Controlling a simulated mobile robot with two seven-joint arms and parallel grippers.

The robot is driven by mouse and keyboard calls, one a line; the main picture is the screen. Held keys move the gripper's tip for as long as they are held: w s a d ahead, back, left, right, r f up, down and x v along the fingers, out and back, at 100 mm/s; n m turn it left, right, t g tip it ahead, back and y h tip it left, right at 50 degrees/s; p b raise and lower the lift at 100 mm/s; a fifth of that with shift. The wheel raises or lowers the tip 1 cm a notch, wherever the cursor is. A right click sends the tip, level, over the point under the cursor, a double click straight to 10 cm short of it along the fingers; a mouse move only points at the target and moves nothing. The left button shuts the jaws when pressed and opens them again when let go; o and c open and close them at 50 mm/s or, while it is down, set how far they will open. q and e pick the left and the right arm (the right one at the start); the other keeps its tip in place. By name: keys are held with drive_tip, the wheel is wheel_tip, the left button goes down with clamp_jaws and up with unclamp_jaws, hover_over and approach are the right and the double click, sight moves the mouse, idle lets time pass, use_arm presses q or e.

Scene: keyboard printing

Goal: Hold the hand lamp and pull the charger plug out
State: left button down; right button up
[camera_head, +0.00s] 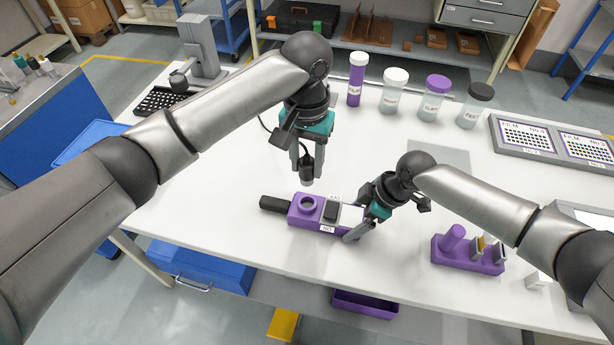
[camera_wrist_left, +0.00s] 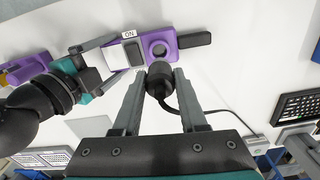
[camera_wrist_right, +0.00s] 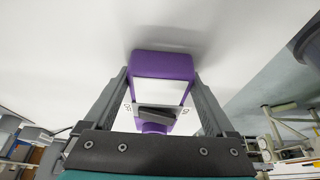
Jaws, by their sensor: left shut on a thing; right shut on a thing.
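The hand lamp (camera_head: 298,217) lies on the white table, a purple body with a black handle (camera_head: 273,204), a round socket ring (camera_head: 309,203) and a dark switch. My right gripper (camera_head: 357,222) is shut on the lamp's white end; in the right wrist view the fingers flank the lamp (camera_wrist_right: 162,92). My left gripper (camera_head: 307,160) is shut on the dark charger plug (camera_head: 307,174), which points down above the ring. The left wrist view shows the plug (camera_wrist_left: 158,82) apart from the socket ring (camera_wrist_left: 159,49), with its black cable trailing away.
A purple holder (camera_head: 468,262) with small parts stands at the right. Several capped bottles (camera_head: 394,92) stand along the back edge. A keyboard (camera_head: 165,101) and a grey stand (camera_head: 203,50) are at back left. The table front of the lamp is clear.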

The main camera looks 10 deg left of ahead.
use_arm(q)
drive_tip(key=shift+r, duration=0.55)
use_arm(e)
drive_tip(key=o, duration=1.3)
drive_tip(key=shift+o, duration=0.2)
drive_tip(key=shift+r, duration=0.1)
drive_tip(key=v, duration=1.2)
drive_tip(key=shift+s, duration=0.15)
